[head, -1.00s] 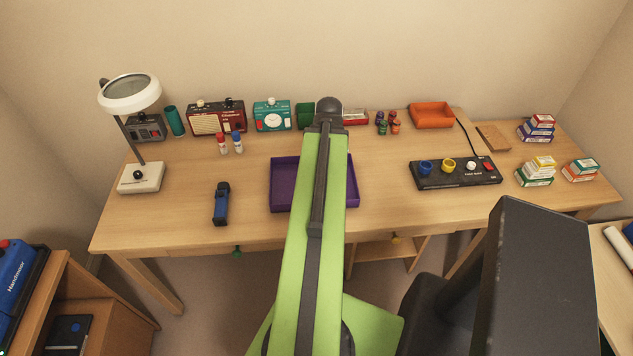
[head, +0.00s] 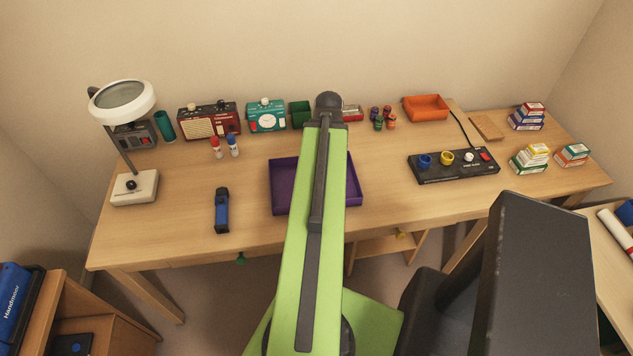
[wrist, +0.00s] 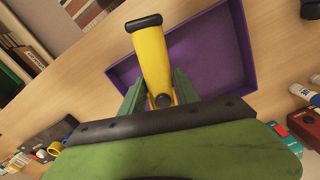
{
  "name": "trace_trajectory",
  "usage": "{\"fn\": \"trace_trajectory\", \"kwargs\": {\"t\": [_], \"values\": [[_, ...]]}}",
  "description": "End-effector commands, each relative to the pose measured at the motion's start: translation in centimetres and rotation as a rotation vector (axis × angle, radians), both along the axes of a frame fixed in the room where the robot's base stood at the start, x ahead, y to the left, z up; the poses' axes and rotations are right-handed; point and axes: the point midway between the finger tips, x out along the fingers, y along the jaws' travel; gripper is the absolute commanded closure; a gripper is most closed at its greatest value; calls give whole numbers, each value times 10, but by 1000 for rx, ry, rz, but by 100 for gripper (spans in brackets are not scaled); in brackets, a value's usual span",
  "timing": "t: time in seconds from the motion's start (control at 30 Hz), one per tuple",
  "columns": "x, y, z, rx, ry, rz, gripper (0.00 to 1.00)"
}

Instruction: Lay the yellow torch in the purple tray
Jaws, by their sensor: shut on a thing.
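The yellow torch (wrist: 152,60) shows in the wrist view, with a dark end cap at the top. My gripper (wrist: 160,98) is shut on it, with green fingers on both sides of its lower part. The purple tray (wrist: 240,50) is behind the torch in this view, and the torch overlaps its interior and rim; I cannot tell how high above the tray it is. In the head view the purple tray (head: 283,188) stands on the desk, partly hidden by my green arm. The torch and gripper are hidden there.
A blue torch (head: 222,212) lies left of the tray. A black panel with knobs (head: 455,166) is to the right. Red and blue-capped bottles (head: 225,147), radios (head: 209,122) and a lamp (head: 134,188) stand behind and left. Bare desk surrounds the tray.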

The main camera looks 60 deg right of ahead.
Motion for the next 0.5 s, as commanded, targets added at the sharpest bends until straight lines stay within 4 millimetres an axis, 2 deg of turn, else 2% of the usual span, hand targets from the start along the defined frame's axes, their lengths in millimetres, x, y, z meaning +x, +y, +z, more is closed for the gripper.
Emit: {"fn": "trace_trajectory", "kwargs": {"t": [0.2, 0.33, 0.43, 0.5], "values": [[6, -11, 8, -3, -2, 272, 100], [8, -11, 6, -3, -2, 313, 100], [19, -9, -5, -3, -2, 314, 100], [36, -7, -17, -3, -2, 316, 100]]}}
